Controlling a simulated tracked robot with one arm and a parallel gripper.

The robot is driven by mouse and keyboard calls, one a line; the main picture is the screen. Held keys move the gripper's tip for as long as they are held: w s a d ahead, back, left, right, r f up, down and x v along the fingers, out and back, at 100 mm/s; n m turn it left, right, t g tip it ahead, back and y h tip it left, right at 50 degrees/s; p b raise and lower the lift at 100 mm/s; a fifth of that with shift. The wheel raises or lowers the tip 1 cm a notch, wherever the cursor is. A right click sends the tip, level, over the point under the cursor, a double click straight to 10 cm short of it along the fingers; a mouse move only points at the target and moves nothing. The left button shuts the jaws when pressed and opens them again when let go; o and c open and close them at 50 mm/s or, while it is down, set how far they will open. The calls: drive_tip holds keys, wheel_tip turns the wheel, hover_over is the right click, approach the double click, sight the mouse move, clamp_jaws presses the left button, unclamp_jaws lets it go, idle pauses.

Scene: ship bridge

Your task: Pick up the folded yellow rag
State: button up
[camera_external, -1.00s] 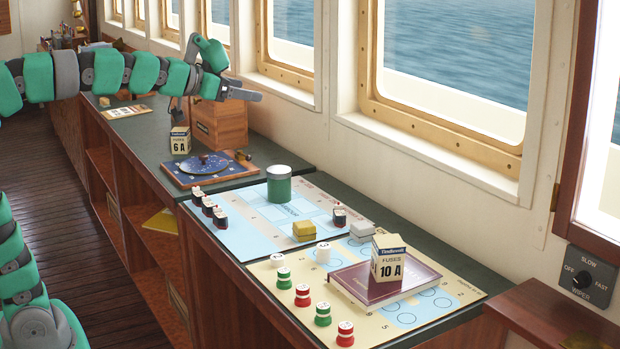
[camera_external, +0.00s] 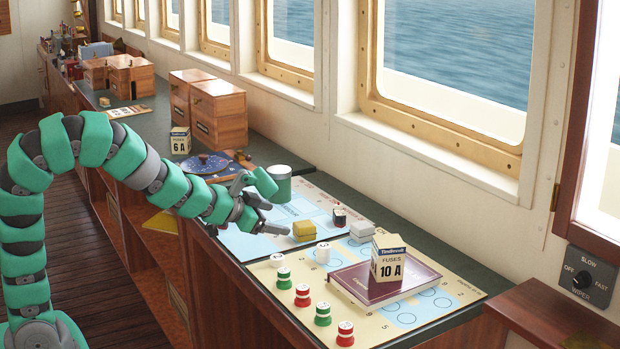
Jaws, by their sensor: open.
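A green canister (camera_external: 280,188) stands behind my gripper. A fuse box (camera_external: 388,259) stands on a maroon book (camera_external: 345,287) to the right.

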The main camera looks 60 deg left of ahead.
sight(296, 226)
drive_tip(key=x, duration=0.5)
drive_tip(key=shift+f, duration=0.15)
drive_tip(key=shift+f+b+x, duration=0.15)
drive_tip(key=shift+b+x, duration=0.25)
drive_tip(key=shift+x, duration=0.85)
drive_tip(key=shift+f+b+x, duration=0.2)
drive_tip(key=shift+b+x, duration=0.2)
drive_tip(key=shift+x, duration=0.85)
drive_tip(key=shift+s, duration=0.2)
drive_tip(key=c, duration=1)
